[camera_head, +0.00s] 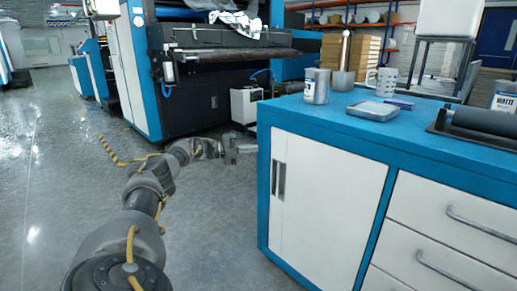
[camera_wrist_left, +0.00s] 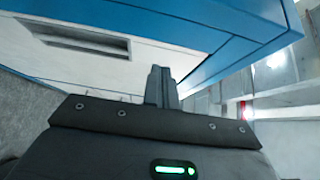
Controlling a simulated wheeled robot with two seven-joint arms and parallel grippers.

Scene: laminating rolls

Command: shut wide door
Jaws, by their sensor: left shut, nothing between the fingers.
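The wide door (camera_head: 335,195) is the white panel in the blue cabinet front, left of the drawers. It looks flush or nearly flush with the frame; I cannot tell whether a small gap remains. Its dark upright handle (camera_head: 279,180) is near its left edge, and a recessed handle also shows in the left wrist view (camera_wrist_left: 85,38). My left gripper (camera_head: 246,149) is just left of the cabinet's upper left corner. In the left wrist view its fingers (camera_wrist_left: 161,86) are shut and empty, close to the cabinet front; contact is unclear. My right gripper is out of view.
On the blue worktop (camera_head: 340,122) stand a tin (camera_head: 316,87), a mug (camera_head: 384,82), a shallow tray (camera_head: 373,111) and a dark roller (camera_head: 485,124). White drawers (camera_head: 455,205) are right of the door. A large machine (camera_head: 215,70) stands behind; the floor at left is open.

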